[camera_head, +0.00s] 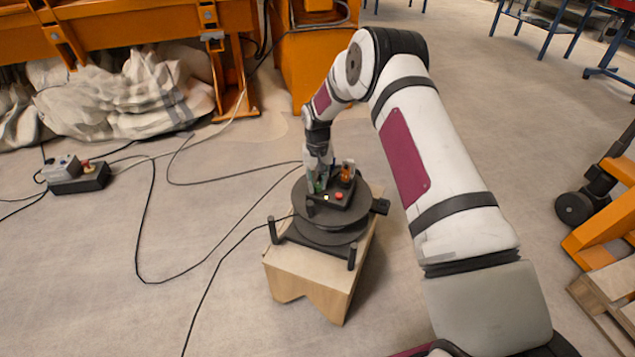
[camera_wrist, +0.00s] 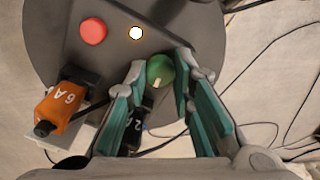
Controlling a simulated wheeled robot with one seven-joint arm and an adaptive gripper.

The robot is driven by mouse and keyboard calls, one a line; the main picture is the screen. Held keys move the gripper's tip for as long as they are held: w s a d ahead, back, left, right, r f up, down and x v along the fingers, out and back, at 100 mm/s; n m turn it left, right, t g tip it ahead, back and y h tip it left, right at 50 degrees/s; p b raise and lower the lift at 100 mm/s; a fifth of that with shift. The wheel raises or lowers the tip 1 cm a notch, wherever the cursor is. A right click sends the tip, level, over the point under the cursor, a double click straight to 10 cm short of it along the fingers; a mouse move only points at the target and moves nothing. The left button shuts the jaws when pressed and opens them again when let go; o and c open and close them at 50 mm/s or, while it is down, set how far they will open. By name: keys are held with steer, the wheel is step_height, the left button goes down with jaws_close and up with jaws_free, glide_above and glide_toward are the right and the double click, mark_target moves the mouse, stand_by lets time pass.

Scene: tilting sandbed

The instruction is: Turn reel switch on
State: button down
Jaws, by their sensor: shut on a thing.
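The black cable reel (camera_head: 327,234) stands on a wooden block, with a dark control box (camera_wrist: 65,40) on top. The round green switch knob (camera_wrist: 160,68) with a pale pointer mark sits on the box. My gripper (camera_head: 318,183) reaches down onto the box. In the wrist view, my gripper (camera_wrist: 161,75) has its teal-padded fingers on either side of the knob, shut on it. The pale mark points towards the bottom of the picture, leaning slightly left. A white round light (camera_wrist: 136,33) and a red button (camera_wrist: 93,32) are beside the knob.
An orange plug (camera_wrist: 62,107) marked 6A and a black plug are beside the fingers. The wooden block (camera_head: 317,285) stands on open floor crossed by loose black cables (camera_head: 150,220). A grey-and-black control box (camera_head: 80,177) lies at the left.

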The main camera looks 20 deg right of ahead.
mark_target(317, 185)
steer(key=shift+a, duration=0.1)
steer(key=c, duration=1.4)
jaws_free()
steer(key=shift+o, duration=0.2)
step_height(317, 185, up, 12)
